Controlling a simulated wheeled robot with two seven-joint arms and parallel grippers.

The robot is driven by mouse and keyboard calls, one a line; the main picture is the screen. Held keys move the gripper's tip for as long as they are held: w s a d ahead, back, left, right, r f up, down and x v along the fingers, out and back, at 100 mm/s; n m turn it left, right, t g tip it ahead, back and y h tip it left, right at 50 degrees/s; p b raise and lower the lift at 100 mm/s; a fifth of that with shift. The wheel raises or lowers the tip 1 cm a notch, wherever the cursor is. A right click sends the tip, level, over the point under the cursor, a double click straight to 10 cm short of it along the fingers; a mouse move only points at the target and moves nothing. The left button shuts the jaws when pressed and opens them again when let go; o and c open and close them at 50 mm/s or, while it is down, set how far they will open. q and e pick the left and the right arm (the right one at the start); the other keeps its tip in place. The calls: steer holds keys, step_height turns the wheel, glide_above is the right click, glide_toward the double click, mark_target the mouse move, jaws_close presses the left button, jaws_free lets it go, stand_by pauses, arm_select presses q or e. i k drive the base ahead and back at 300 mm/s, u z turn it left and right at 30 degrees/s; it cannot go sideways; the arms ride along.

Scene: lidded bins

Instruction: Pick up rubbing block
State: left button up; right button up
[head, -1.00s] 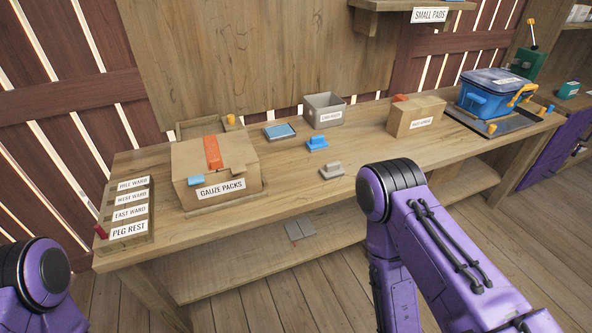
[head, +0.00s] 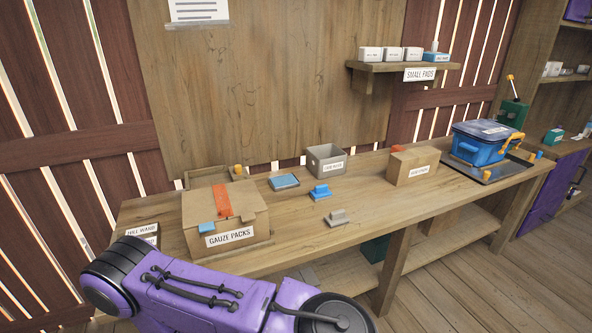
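Two small handled blocks sit on the wooden workbench (head: 385,208): a blue one (head: 320,192) near the middle and a grey one (head: 338,217) closer to the front edge. No label shows which is the rubbing block. Both stand upright and apart, with nothing touching them. A purple arm of mine crosses the lower left, in front of the bench. Neither of my grippers is in view.
A cardboard box labelled GAUZE PACKS (head: 195,212) stands at left. A blue-topped pad (head: 284,181) and an open grey bin (head: 325,160) lie behind the blocks. Another cardboard box (head: 412,167) and a blue lidded bin (head: 486,144) stand right. Bench around the grey block is clear.

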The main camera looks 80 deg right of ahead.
mark_target(337, 217)
steer(key=u, duration=0.05)
steer(key=k, duration=1.15)
steer(key=z, duration=1.4)
